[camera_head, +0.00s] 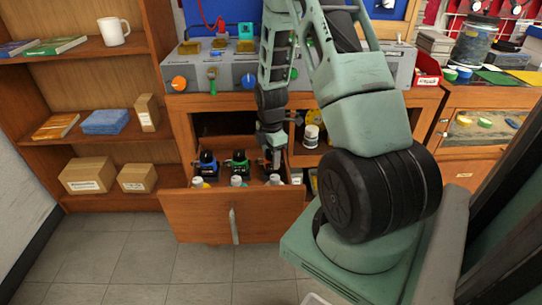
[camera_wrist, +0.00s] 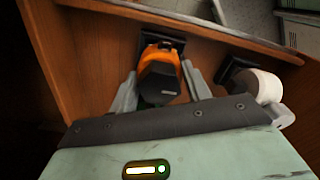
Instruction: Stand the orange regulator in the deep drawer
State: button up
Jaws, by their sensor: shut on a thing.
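The orange regulator (camera_wrist: 160,72), with a black top, sits between my gripper's two fingers in the wrist view. My gripper (camera_wrist: 158,92) is shut on it. In the head view my gripper (camera_head: 272,160) reaches down into the right part of the open deep drawer (camera_head: 235,216), and the orange regulator is mostly hidden by it there. In the wrist view the regulator is inside the drawer, near a wooden wall and a dark square piece. Whether it touches the drawer floor I cannot tell.
A blue-and-black regulator (camera_head: 207,164) and a green-and-black one (camera_head: 239,163) stand in the drawer, left of my gripper. White-capped items line the drawer's front; one white cylinder (camera_wrist: 258,86) is close right of my gripper. The bench (camera_head: 200,76) is above.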

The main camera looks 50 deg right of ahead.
jog(key=shift+f, duration=0.1)
jog(key=o, duration=1.4)
